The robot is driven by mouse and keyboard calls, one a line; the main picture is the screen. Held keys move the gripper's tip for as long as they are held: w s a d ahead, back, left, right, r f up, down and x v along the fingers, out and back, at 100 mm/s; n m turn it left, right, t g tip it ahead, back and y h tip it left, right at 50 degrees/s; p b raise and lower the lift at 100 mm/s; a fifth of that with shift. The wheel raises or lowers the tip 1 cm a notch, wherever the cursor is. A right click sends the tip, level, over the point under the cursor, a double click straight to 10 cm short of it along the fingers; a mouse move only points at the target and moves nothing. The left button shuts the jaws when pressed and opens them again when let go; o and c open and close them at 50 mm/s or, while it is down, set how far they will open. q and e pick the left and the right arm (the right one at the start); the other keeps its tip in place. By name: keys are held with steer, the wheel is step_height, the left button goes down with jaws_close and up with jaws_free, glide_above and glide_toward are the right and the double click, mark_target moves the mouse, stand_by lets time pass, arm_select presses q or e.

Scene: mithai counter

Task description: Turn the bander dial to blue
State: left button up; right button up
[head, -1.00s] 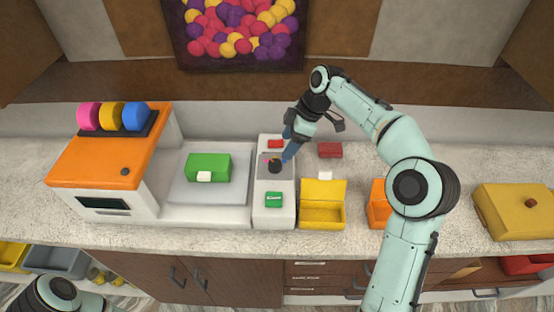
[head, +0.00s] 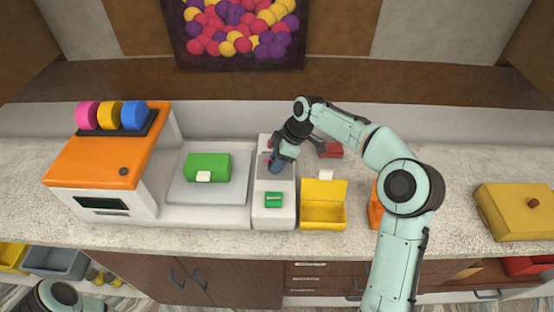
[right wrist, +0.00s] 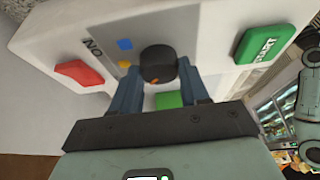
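The bander has an orange top (head: 105,160) with pink, yellow and blue spools, and a white control panel (head: 275,217). In the right wrist view its black round dial (right wrist: 158,64) has a small orange mark on the rim facing my gripper. A blue patch (right wrist: 125,44) and a yellow patch (right wrist: 124,65) lie beside the dial. My right gripper (head: 276,167) is over the panel and hides the dial in the head view. In the right wrist view its fingers (right wrist: 157,80) are apart, at either side of the dial; I cannot tell whether they touch it. My left gripper is out of view.
A red button (right wrist: 80,74) and a green START button (right wrist: 267,44) flank the dial. A green box (head: 208,165) sits on the grey plate to the left. A yellow open box (head: 323,215) stands right of the panel, and a red box (head: 331,150) lies behind it.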

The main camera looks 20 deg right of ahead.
steer(key=shift+c, duration=1)
